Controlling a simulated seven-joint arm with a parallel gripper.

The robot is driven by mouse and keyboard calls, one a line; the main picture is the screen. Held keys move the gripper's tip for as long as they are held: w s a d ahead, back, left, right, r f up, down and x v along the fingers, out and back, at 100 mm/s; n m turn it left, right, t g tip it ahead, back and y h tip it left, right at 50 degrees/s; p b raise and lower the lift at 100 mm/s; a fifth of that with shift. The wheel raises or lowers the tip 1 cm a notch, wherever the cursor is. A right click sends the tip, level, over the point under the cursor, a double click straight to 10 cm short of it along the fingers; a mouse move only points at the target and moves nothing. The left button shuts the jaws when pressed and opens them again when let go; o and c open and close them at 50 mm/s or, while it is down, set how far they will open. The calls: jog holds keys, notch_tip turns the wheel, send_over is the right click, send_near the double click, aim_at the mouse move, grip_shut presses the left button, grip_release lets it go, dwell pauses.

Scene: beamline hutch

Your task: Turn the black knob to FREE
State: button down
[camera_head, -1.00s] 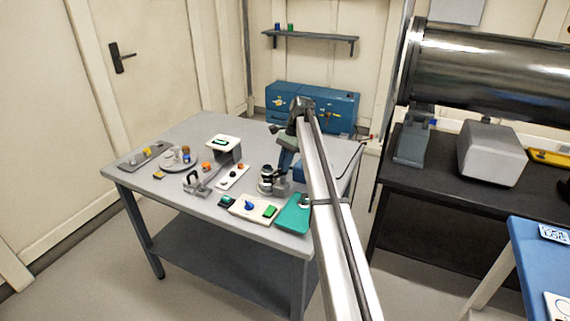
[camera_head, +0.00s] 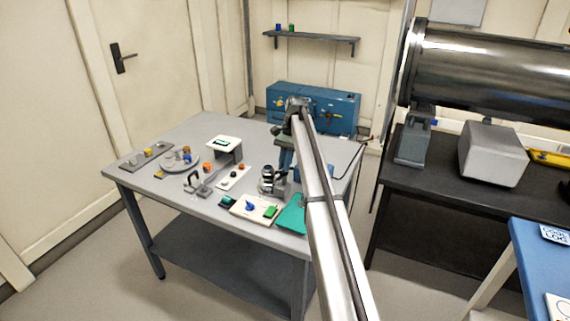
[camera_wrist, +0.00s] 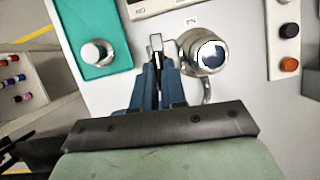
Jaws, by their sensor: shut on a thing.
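My gripper (camera_wrist: 156,55) points down at the table in the wrist view, its blue fingers nearly together on a small pale and dark part. The fingers hide most of that part, and I cannot tell whether it is the black knob. Just right of the fingertips stands a round silver fitting (camera_wrist: 204,52) with a dark and white top. It also shows in the head view (camera_head: 267,180), in front of my gripper (camera_head: 283,166). A round black knob (camera_wrist: 289,30) is on a white strip at the right, above an orange one, apart from the fingers. No FREE marking is legible.
A teal tray (camera_wrist: 75,20) with a round white-topped piece lies left of the fingers. A white panel with blue and green controls (camera_head: 250,206) is at the table's front edge. A raised stand (camera_head: 224,143) and several small parts lie farther left.

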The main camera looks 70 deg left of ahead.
jog(key=c, duration=1.2)
grip_release()
jog(key=shift+m, duration=0.3)
